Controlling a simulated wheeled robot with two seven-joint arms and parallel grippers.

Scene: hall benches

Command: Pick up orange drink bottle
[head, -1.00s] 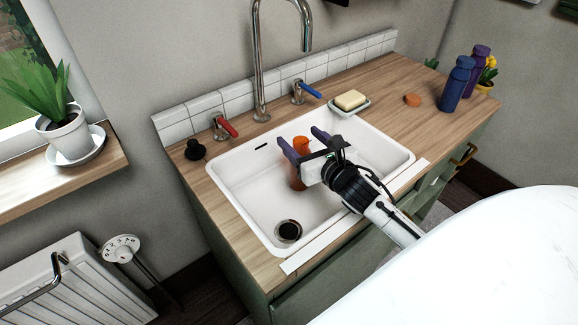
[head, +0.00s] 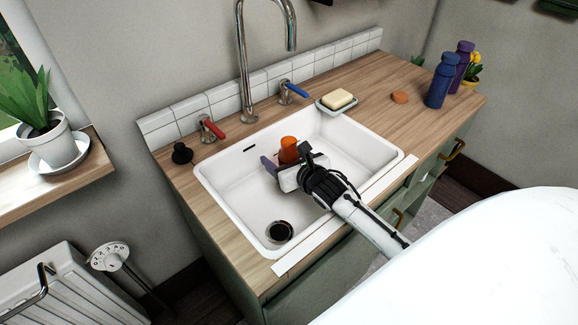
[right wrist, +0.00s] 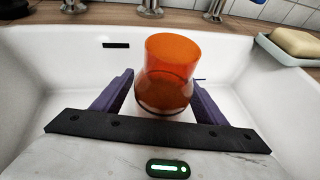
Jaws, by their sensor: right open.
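The orange drink bottle (head: 289,150) stands in the white sink (head: 232,208), with only its upper part showing past my gripper in the head view. My right gripper (head: 281,162) is down inside the sink at the bottle. In the right wrist view the orange see-through bottle (right wrist: 170,72) looks upright, between the two purple fingers of my right gripper (right wrist: 155,100). The fingers are open, one on each side of it. Its lower end is partly hidden behind the dark bar of the gripper. My left gripper is not in view.
A tall faucet (head: 245,70) with a red-handled tap (head: 212,129) and a blue-handled tap (head: 291,91) stands behind the sink. Soap (head: 338,99) sits on a dish at the sink's back right corner. Blue (head: 440,83) and purple bottles stand farther right on the wooden counter.

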